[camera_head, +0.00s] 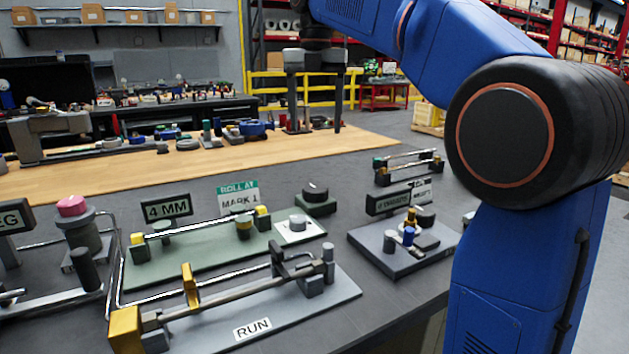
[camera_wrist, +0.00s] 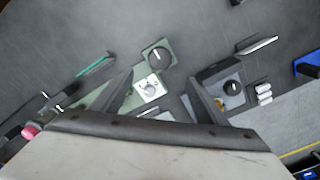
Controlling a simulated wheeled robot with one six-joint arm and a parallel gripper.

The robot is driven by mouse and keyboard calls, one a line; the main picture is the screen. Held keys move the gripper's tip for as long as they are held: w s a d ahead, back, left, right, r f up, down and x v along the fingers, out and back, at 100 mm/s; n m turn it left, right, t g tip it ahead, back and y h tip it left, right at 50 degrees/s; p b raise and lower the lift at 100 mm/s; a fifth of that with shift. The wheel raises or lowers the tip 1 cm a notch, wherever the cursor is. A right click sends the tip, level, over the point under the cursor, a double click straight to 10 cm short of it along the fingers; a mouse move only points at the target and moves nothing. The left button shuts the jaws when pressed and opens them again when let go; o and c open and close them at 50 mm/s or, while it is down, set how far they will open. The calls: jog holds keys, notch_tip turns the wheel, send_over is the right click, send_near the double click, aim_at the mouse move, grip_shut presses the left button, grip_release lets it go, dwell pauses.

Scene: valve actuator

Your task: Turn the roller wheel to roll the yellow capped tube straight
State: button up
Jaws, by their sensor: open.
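I cannot tell for sure which is the roller wheel. My gripper (camera_head: 314,128) is open, empty and pointing down, above and apart from the knob, between the fingers in the wrist view (camera_wrist: 160,80).
A ROLL AT MARK 1 sign (camera_head: 239,196) stands behind the tube. The grey RUN plate (camera_head: 330,300) with a long rod and gold blocks lies in front. Another fixture plate (camera_head: 390,262) stands right. A pink knob (camera_head: 72,206) is left. A wooden bench (camera_head: 200,160) is behind.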

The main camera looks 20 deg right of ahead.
aim_at(315, 188)
notch_tip(315, 188, down, 15)
jog(key=shift+f, duration=0.15)
dwell(0.4)
jog(key=shift+c, duration=0.3)
jog(key=c, duration=1)
